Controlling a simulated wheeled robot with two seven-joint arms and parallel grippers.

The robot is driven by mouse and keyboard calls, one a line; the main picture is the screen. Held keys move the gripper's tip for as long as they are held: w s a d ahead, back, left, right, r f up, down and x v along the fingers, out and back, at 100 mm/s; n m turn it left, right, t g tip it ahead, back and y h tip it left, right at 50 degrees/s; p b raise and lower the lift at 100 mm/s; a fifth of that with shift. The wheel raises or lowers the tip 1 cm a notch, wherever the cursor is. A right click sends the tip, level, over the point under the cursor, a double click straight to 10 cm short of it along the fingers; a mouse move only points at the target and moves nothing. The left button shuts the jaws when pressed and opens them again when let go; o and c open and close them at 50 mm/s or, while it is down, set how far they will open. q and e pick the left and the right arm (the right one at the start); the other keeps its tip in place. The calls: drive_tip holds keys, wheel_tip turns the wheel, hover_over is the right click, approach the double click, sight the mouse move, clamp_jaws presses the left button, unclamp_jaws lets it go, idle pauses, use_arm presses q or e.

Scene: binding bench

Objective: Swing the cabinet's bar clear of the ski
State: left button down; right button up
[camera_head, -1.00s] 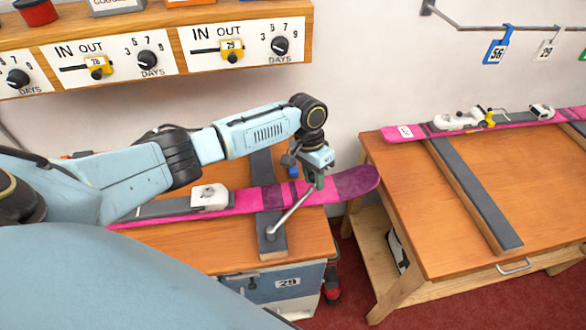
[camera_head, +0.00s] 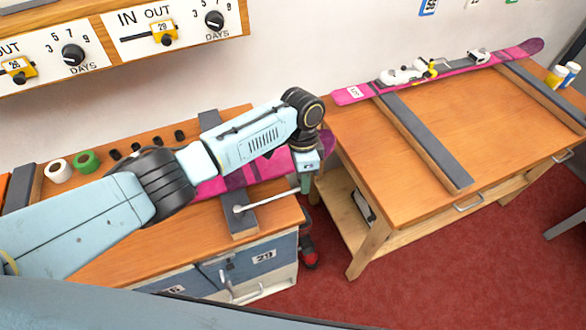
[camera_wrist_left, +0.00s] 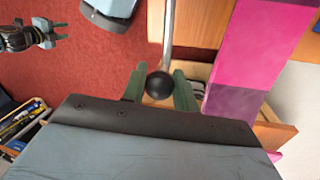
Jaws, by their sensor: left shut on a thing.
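The cabinet's bar (camera_head: 268,202) is a thin pale metal rod. It is pivoted on the grey strip at the cabinet's (camera_head: 264,257) bench top and points right, toward the front side of the ski. My left gripper (camera_head: 304,184) is shut on the bar's free end; in the left wrist view its green fingers (camera_wrist_left: 160,88) flank a black ball (camera_wrist_left: 159,84). The pink and purple ski (camera_head: 245,174) lies behind the bar, partly hidden by my left arm. In the left wrist view the ski (camera_wrist_left: 262,45) is beside the bar, with a gap between. A small gripper, apparently my right (camera_wrist_left: 46,35), shows there, too small to judge.
A second wooden bench (camera_head: 470,120) with another pink ski (camera_head: 455,78) stands to the right, beyond a gap. White and green tape rolls (camera_head: 72,165) lie at the back left. A dial shelf (camera_head: 130,45) hangs above. Red carpet (camera_head: 440,255) lies open in front.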

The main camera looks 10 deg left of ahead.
use_arm(q)
drive_tip(key=shift+s+d, duration=0.15)
drive_tip(key=shift+s, duration=0.05)
idle(0.3)
drive_tip(key=c, duration=1.1)
unclamp_jaws()
drive_tip(key=shift+r, duration=0.1)
drive_tip(key=shift+w+r, duration=0.15)
drive_tip(key=shift+r, duration=0.15)
drive_tip(key=r, duration=0.4)
drive_tip(key=w+r, duration=0.1)
drive_tip(key=r, duration=0.3)
drive_tip(key=w+r, duration=0.1)
drive_tip(key=r, duration=0.3)
drive_tip(key=shift+a+r+b, duration=0.2)
drive_tip(key=shift+a+b, duration=0.1)
drive_tip(key=shift+a, duration=0.1)
